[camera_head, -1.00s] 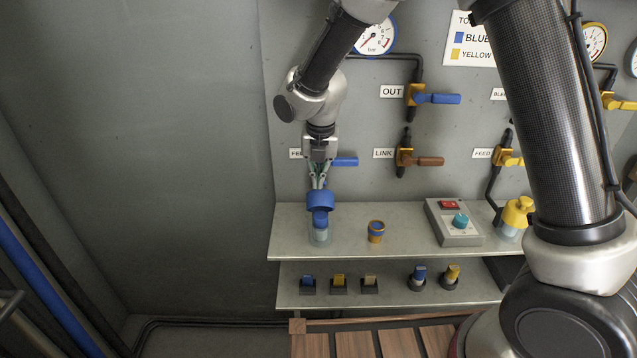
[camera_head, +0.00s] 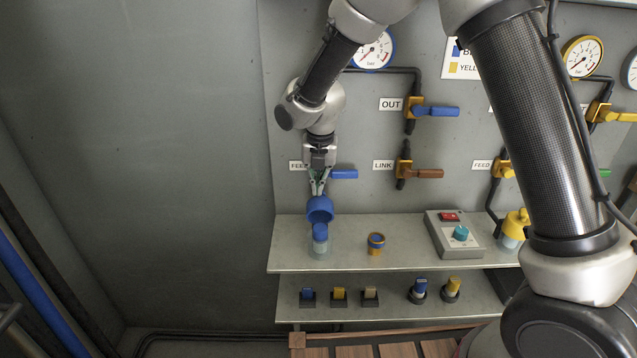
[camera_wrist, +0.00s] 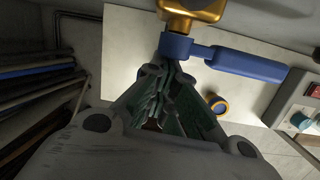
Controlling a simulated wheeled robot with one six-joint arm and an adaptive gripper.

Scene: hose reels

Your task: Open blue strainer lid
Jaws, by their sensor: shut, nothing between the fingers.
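The blue strainer (camera_head: 320,242) stands at the left end of the upper shelf, with a clear lower body and a blue inner part on top. Its blue lid (camera_head: 320,207) is tilted up above the body, and its hollow underside faces the camera. My gripper (camera_head: 317,190) is pointed down just above and behind the lid; its fingers look shut, and I cannot tell whether they touch the lid. In the wrist view the closed fingers (camera_wrist: 168,78) fill the middle, and the lid cannot be made out there.
The blue-handled FEED valve (camera_head: 344,174) is close behind my gripper; its handle also shows in the wrist view (camera_wrist: 247,63). A blue-and-yellow cup (camera_head: 376,245) and a control box (camera_head: 453,233) stand to the right on the upper shelf (camera_head: 345,261). Open floor lies to the left.

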